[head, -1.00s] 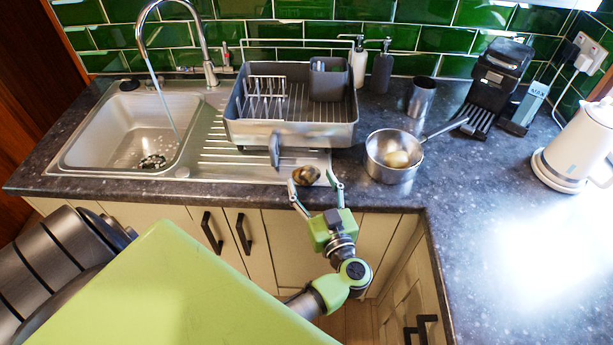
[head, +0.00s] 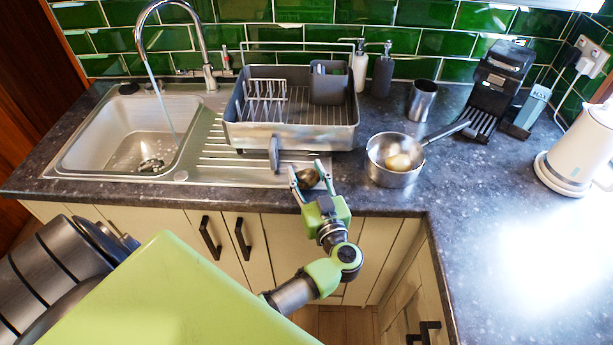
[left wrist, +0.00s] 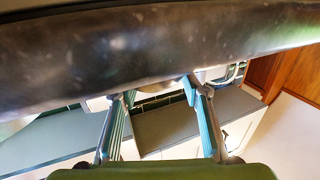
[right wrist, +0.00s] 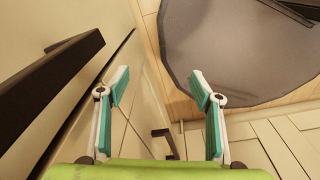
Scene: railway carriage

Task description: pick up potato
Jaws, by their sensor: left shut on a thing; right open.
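A brownish potato (head: 308,179) is at the front edge of the worktop, just right of the sink's drainer. My left gripper (head: 306,169) has one finger on each side of it and is shut on it. In the left wrist view the fingers (left wrist: 158,88) stand apart below a large dark surface, and I cannot make out the potato there. Two pale potato-like items (head: 398,162) lie in the steel saucepan (head: 391,178) to the right. My right gripper (right wrist: 160,77) is open and empty in the right wrist view, near the cupboard fronts; the head view does not show it.
A dish rack (head: 300,136) stands behind the potato, with the sink (head: 85,165) at left and its tap running. A kettle (head: 575,155) stands at right. Dark cupboard handles (head: 243,236) stick out below the worktop.

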